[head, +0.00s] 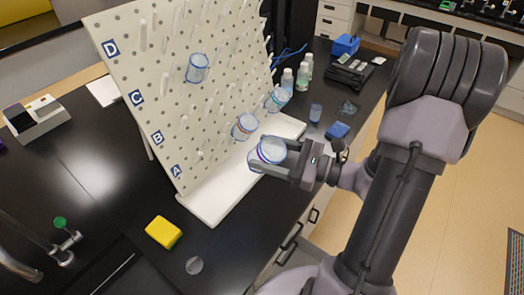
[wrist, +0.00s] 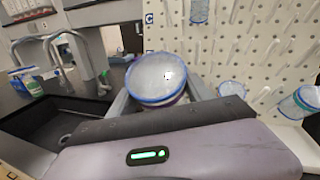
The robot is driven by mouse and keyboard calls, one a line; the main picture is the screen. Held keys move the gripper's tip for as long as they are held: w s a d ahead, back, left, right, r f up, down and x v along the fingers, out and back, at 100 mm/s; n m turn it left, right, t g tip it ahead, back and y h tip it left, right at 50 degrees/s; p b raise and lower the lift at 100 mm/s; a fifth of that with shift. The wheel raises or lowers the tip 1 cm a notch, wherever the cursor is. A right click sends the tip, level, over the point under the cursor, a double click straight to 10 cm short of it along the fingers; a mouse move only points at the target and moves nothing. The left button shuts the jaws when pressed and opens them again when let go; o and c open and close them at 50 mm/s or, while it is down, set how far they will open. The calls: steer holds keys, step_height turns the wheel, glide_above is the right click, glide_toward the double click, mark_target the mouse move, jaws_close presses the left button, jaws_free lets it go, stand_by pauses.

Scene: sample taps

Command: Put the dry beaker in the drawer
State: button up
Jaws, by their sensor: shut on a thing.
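My gripper (head: 280,160) is shut on a clear beaker (head: 262,157) with a blue rim and a purple band, in front of the pegboard's lower right part. In the wrist view the same beaker (wrist: 158,77) sits between the fingers, its round end facing the camera. Dark handles (head: 291,236) show on the counter front below my gripper; those fronts look shut.
A white drip tray (head: 207,205) lies under the pegboard.

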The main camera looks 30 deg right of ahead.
mark_target(266, 143)
steer(key=shift+s+d+r+p, duration=0.15)
steer(key=shift+s+r+p, duration=0.25)
steer(key=shift+r, duration=0.25)
steer(key=shift+s+d+r+p, duration=0.15)
steer(key=shift+s+r+p, duration=0.15)
steer(key=shift+r+p, duration=0.25)
steer(key=shift+s+d+r+p, duration=0.15)
steer(key=shift+s+r+p, duration=0.2)
steer(key=shift+r, duration=0.4)
steer(key=s+d+p, duration=0.1)
steer(key=s+d, duration=0.2)
steer(key=s, duration=0.6)
steer(key=shift+d+r+p, duration=0.3)
steer(key=shift+d+r, duration=0.1)
steer(key=shift+r, duration=0.05)
steer(key=shift+s, duration=0.15)
